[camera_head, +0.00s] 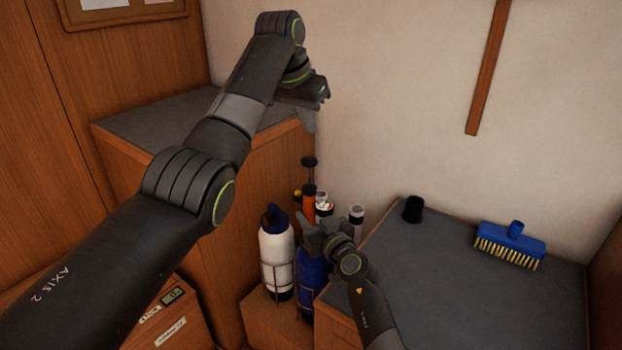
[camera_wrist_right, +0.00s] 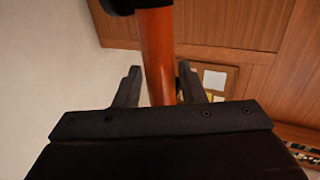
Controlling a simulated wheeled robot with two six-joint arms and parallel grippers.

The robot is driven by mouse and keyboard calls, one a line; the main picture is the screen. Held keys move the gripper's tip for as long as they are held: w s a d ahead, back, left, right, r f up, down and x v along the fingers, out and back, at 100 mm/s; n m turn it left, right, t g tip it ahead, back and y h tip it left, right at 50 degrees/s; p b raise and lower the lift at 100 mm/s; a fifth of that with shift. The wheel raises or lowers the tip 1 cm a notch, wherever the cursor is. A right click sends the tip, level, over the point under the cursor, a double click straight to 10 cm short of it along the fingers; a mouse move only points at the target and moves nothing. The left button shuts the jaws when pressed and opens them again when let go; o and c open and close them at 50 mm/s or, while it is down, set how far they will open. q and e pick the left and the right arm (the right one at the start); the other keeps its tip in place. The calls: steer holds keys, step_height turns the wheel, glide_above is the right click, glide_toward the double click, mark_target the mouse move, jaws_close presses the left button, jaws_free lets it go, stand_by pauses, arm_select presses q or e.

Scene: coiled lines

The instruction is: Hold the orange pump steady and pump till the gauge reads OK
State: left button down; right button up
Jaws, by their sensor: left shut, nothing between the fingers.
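The orange pump (camera_head: 308,195) stands upright among bottles in the corner, with a black handle (camera_head: 308,162) above its body. A small white round face (camera_head: 323,207), perhaps the gauge, is beside it; its reading is too small to make out. My right gripper (camera_head: 312,232) is low by the pump. In the right wrist view its fingers (camera_wrist_right: 158,80) stand on either side of the orange tube (camera_wrist_right: 157,50); I cannot tell whether they press on it. My left gripper (camera_head: 308,122) is shut and empty, above the pump handle and apart from it.
A white bottle (camera_head: 277,255) and a blue bottle (camera_head: 312,272) stand in wire holders close to the pump. A dark counter at right (camera_head: 450,290) carries a black cup (camera_head: 413,209) and a blue brush (camera_head: 512,240). A wooden cabinet (camera_head: 180,180) stands at left.

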steer(key=o, duration=0.3)
